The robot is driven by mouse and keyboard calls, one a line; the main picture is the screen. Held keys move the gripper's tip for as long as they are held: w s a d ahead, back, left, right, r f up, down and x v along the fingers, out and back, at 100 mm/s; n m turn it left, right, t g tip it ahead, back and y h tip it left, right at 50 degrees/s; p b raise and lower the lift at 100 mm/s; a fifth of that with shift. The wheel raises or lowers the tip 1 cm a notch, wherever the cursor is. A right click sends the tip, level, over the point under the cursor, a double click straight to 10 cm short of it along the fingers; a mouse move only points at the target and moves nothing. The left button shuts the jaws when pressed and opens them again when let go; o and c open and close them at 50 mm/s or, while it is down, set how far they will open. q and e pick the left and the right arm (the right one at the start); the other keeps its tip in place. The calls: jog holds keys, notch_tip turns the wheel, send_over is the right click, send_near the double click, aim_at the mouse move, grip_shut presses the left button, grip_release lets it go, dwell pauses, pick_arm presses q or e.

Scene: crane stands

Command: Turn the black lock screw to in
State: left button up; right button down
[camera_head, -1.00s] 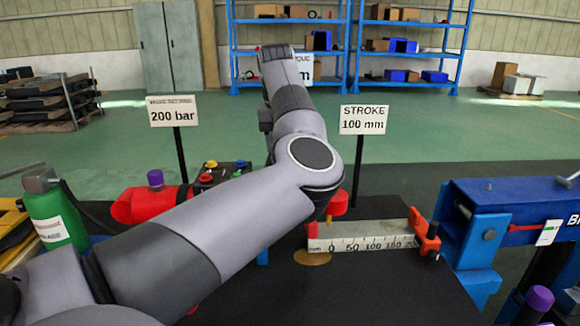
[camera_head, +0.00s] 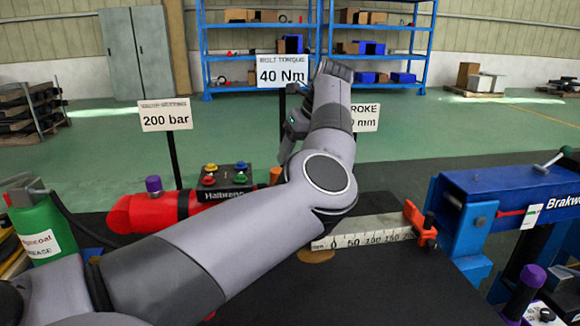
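A steel ruler (camera_head: 365,238) lies on the dark bench top, partly behind my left arm. An orange-red slider (camera_head: 420,224) sits at its right end, with a small dark knob (camera_head: 429,220) on it. I cannot tell whether this knob is the black lock screw or how it is turned. My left arm crosses the view from the lower left, bends at the ruler's left end and reaches up and away. Its far end is in front of the shelves, apart from the slider, and its fingers cannot be made out. My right gripper is not in view.
A red tool (camera_head: 128,214) with a purple knob and a black control box (camera_head: 226,180) with coloured buttons lie left of my arm. A green bottle (camera_head: 42,229) stands far left. A blue press (camera_head: 505,200) stands right. Signs rise behind the bench. The front bench top is clear.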

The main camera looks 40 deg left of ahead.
pick_arm(q)
jog(key=shift+x, duration=1.95)
grip_shut()
